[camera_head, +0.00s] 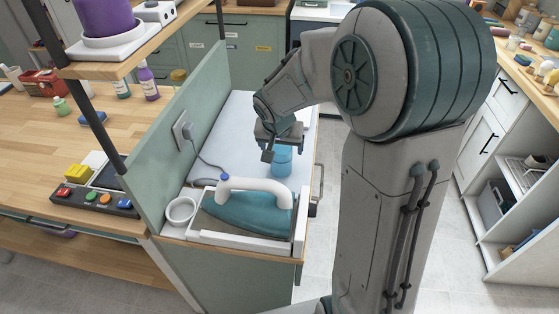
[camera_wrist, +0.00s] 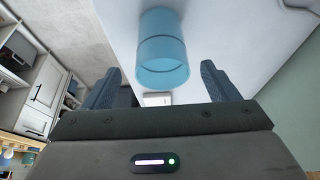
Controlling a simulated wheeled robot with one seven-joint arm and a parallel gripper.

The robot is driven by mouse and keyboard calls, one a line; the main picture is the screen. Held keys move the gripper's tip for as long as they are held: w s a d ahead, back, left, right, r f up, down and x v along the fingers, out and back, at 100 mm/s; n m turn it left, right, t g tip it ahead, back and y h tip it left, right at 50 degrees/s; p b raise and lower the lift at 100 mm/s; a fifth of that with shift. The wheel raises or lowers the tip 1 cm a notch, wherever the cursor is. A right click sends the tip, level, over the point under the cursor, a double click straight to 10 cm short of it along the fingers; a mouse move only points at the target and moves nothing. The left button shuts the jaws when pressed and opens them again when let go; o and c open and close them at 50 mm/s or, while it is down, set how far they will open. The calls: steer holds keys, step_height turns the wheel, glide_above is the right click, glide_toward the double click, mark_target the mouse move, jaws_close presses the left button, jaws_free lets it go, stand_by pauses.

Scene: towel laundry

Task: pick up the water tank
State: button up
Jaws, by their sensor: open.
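The water tank looks to be the translucent blue cylinder (camera_head: 281,160), standing on the white ironing surface (camera_head: 238,130) behind the iron. In the wrist view the blue cylinder (camera_wrist: 162,48) shows just beyond the fingertips, roughly centred between them. My gripper (camera_head: 281,146) is directly above or beside the cylinder in the head view and covers its upper part. In the wrist view my gripper (camera_wrist: 168,82) is open, with one blue finger on each side and nothing between them. I cannot tell whether a finger touches the cylinder.
A teal iron (camera_head: 245,212) with a white handle rests in a white tray at the front of the surface. A white ring-shaped cup (camera_head: 181,211) stands at its left. A green partition (camera_head: 190,140) with a plugged-in cord (camera_head: 208,160) rises along the left side.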

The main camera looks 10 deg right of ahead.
mark_target(281, 153)
steer(key=shift+p+x, duration=0.3)
steer(key=shift+x, duration=2.2)
steer(key=shift+w+a, duration=0.1)
steer(key=shift+a, duration=0.05)
steer(key=c, duration=1.1)
